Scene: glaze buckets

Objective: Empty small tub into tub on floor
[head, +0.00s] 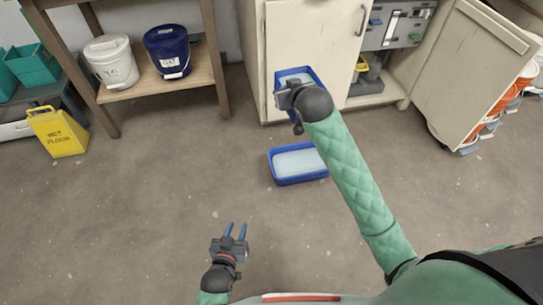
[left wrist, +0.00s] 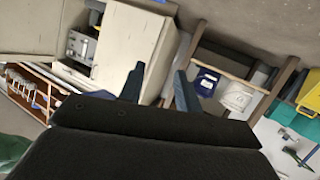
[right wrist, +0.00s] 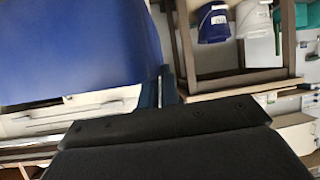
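The small blue tub (head: 313,74) is held up in front of the cream cabinet in the head view, with a pale interior showing. My right gripper (head: 283,97) is shut on its near left edge; the wrist hides part of it. In the right wrist view the tub's blue wall (right wrist: 75,45) fills the upper left, beside the nearly closed fingers (right wrist: 158,90). The blue tub on the floor (head: 300,179) stands below it with pale blue contents. My left gripper (head: 235,232) is open and empty at the lower middle; its spread fingers show in the left wrist view (left wrist: 157,85).
A wooden shelf (head: 150,90) at upper left carries a white bucket (head: 112,62) and a dark blue bucket (head: 167,52). A yellow wet-floor sign (head: 58,132) stands at left. The cabinet's open door (head: 475,65) is at right. Floor between is clear.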

